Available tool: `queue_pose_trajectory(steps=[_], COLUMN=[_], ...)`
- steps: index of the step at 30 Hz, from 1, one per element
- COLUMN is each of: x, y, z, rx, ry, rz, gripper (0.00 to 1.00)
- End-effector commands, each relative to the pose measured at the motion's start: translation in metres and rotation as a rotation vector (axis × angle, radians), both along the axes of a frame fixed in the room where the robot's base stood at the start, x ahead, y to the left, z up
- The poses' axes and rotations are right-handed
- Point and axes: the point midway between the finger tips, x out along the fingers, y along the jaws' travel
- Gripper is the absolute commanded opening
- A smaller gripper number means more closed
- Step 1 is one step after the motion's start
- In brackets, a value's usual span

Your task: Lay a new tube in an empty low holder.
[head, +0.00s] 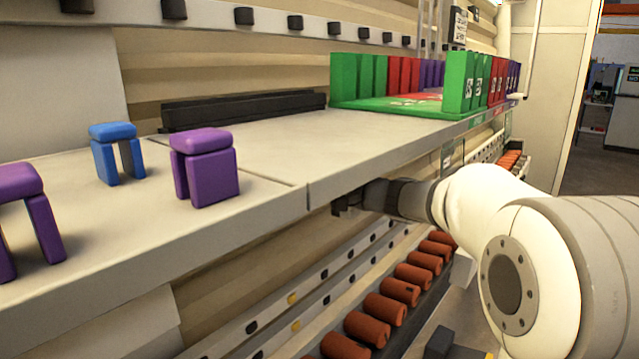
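My gripper (345,205) is dark and small, at the end of my white arm. It is beside and just below the front edge of the shelf (250,150), and its fingers are too small and dark to read. No object shows clearly in it. Dark long bars (245,108) lie along the back of the shelf; I cannot tell whether they are tubes. A green rack (400,105) with upright green, red and purple dividers stands at the shelf's far right end. I cannot tell which part is the low holder, or whether any holder is empty.
A blue arch-shaped block (117,152) and purple ones (205,168) (30,215) stand on the left of the shelf. Several red-brown cylinders (368,328) line a lower rail under the shelf. The shelf's middle is clear. An open doorway is at right.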

Motion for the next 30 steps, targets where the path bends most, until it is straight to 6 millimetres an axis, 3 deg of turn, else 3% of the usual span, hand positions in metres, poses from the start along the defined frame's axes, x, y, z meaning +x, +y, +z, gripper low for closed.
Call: queue_pose_trajectory(steps=[20,21,30], x=[-0.0003,-0.0002,-0.0003], y=[0.0006,0.0007,0.0008], z=[-0.0069,-0.0063,-0.0065], rx=[0.0,0.0,0.0], ry=[0.0,0.0,0.0], rz=[0.001,0.001,0.001], gripper=[0.0,0.25,0.48])
